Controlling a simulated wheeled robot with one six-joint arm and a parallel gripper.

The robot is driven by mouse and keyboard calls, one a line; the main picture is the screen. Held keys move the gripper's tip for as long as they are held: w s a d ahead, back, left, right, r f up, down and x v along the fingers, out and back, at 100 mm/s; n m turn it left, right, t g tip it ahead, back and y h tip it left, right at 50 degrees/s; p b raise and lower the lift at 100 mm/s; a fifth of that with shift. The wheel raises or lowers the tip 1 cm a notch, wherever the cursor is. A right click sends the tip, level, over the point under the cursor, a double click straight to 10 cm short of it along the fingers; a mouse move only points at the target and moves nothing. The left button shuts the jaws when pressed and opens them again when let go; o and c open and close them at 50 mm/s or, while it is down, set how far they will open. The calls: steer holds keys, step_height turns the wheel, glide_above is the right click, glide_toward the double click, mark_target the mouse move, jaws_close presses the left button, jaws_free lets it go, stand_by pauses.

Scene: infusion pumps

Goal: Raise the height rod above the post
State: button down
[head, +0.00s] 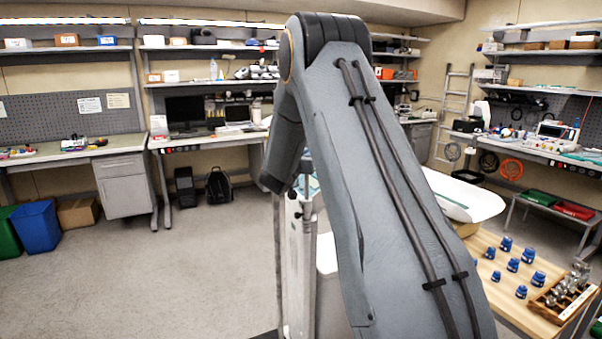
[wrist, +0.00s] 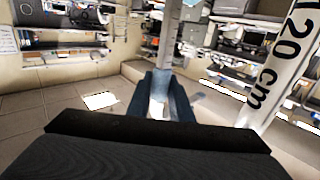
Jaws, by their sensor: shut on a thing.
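In the wrist view my gripper (wrist: 160,98) is shut, with a small pale part of the height rod (wrist: 158,106) between its dark fingers. A pale upright bar (wrist: 169,40) shows beyond the fingertips. A white post marked "120 cm" (wrist: 272,82) runs slantwise on the right of that view, apart from the fingers. In the head view a white post (head: 299,265) stands upright just left of my arm, with a thin grey upright beside it. My arm hides much of this post, and my gripper is not clearly seen there.
A wooden table (head: 488,262) with several blue jars stands at the right, near a white padded surface (head: 465,197). Workbenches and shelves line the walls. A blue bin (head: 37,227) stands at the far left. The floor (head: 170,280) at the left is clear.

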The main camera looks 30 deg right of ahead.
step_height(320, 180, up, 11)
steer(key=shift+f+p, duration=0.2)
steer(key=shift+p, duration=1)
steer(key=c, duration=1.6)
jaws_free()
steer(key=shift+f, duration=0.1)
steer(key=shift+a, duration=0.1)
steer(key=b+v, duration=0.3)
steer(key=v, duration=0.4)
steer(key=shift+s+a, duration=0.2)
steer(key=shift+s, duration=0.1)
